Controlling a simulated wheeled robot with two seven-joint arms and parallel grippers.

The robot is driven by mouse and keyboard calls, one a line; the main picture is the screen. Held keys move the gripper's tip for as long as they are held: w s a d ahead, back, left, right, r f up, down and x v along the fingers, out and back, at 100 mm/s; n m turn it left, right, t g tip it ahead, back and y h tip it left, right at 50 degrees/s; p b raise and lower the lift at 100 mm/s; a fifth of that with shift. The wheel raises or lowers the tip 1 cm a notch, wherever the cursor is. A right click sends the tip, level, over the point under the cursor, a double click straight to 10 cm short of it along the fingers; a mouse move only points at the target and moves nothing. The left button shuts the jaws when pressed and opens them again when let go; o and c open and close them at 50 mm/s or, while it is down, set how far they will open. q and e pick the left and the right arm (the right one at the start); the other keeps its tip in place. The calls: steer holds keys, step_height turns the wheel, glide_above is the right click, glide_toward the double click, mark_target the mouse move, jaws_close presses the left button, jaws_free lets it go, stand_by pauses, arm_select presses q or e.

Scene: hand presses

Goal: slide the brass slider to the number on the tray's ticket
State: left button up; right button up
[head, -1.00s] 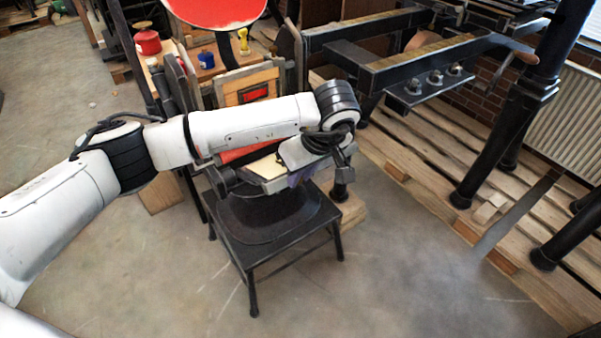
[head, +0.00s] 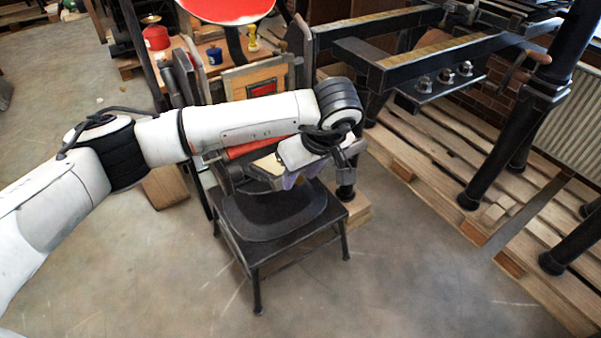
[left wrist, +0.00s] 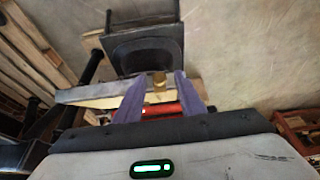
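The brass slider (left wrist: 158,82) shows in the left wrist view as a small brass piece at the edge of a pale yellow tray (left wrist: 92,98). My left gripper (left wrist: 160,76) has its two purple-grey fingers apart, one on each side of the slider, with gaps visible. In the head view my left gripper (head: 292,181) points down at the front of the press, beside the pale tray (head: 268,164). My wrist and forearm hide most of the tray there. The slider is not visible in the head view. No ticket or number is readable. My right gripper is in neither current view.
A black step stool (head: 275,215) stands below the gripper. Behind my arm are a wooden frame (head: 265,83), a blue pot (head: 214,56) and a red pot (head: 156,38). Black press frames stand on pallets (head: 430,160) at right. The front floor is clear.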

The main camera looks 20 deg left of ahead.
arm_select(q)
steer(key=v, duration=1)
steer(key=shift+r+b, duration=0.2)
steer(key=shift+b, duration=0.15)
